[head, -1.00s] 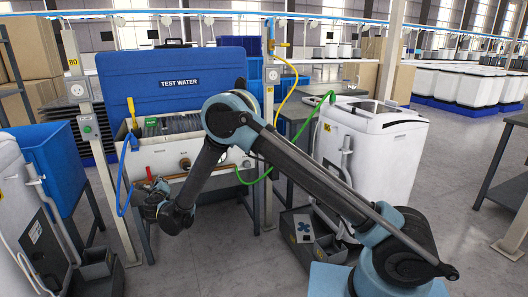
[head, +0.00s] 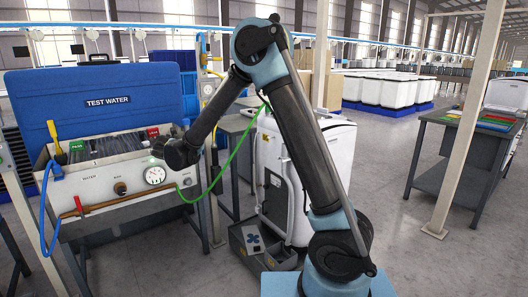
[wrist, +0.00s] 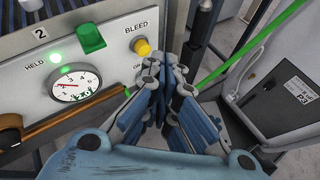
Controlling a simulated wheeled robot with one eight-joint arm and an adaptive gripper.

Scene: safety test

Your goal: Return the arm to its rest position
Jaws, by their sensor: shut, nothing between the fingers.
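My arm (head: 308,150) rises from my base and bends at a high elbow in the head view. Its forearm slopes down left to the wrist in front of the test bench's right side. My gripper (wrist: 165,75) shows in the wrist view with its blue-grey fingers together and nothing between them. In the head view the fingers cannot be made out. In the wrist view the fingers are in front of the bench panel, right of the gauge (wrist: 75,84) and below the yellow bleed knob (wrist: 142,47). I cannot tell whether they touch anything.
The test bench (head: 103,172) with its blue lid (head: 98,98) stands left. A green hose (head: 231,160) runs from it to a white appliance (head: 333,160) behind my arm. A post (head: 468,130) and a grey table (head: 445,150) stand right. Open floor lies front right.

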